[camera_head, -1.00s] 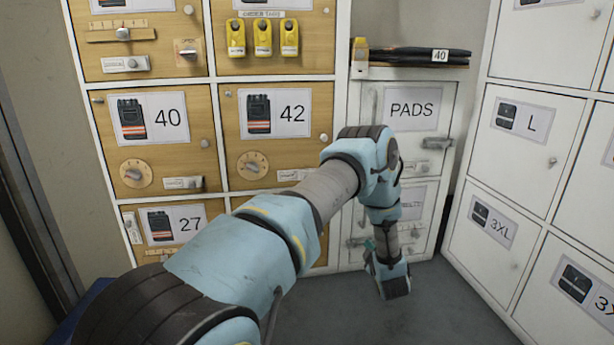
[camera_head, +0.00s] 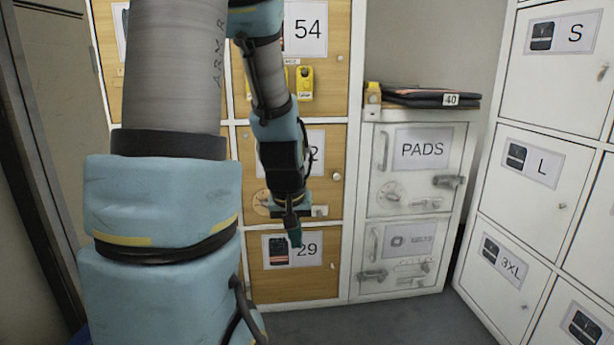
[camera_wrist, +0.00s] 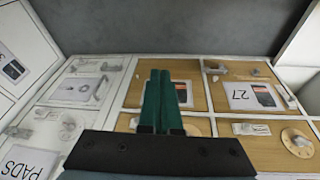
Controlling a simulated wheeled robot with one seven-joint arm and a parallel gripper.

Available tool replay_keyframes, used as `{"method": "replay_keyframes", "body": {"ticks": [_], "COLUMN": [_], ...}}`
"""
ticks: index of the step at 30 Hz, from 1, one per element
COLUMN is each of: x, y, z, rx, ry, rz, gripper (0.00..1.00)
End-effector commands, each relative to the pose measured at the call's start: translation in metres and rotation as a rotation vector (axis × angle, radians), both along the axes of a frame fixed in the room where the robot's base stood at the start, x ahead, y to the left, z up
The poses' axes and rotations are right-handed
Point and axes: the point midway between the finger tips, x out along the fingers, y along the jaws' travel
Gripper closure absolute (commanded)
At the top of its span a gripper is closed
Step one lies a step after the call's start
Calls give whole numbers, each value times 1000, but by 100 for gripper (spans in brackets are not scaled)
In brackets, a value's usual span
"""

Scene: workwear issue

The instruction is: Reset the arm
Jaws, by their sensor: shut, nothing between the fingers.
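My arm rises on the left of the head view and bends down in front of the wooden lockers. My gripper (camera_head: 293,232) hangs in front of the wooden door labelled 29 (camera_head: 302,278), its green fingers pointing down. The fingers are shut and empty; they also show in the wrist view (camera_wrist: 160,100), side by side and touching. The wrist view shows the lockers upside down, with the floor at the top. My arm hides parts of the doors behind it.
The white locker labelled PADS (camera_head: 422,149) stands right of the wooden lockers. Folded dark trousers tagged 40 (camera_head: 430,97) lie on top of it. White lockers labelled S, L and 3XL (camera_head: 505,262) stand on the right. Grey floor (camera_head: 390,322) is clear in front.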

Motion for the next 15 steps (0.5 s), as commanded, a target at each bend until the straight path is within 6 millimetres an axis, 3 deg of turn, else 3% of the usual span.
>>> {"method": "replay_keyframes", "body": {"ticks": [7,15], "x": [-81,-75], "y": [46,43], "z": [31,88], "rx": [84,80], "ry": [151,145], "rz": [-87,-86], "gripper": [100,100]}}
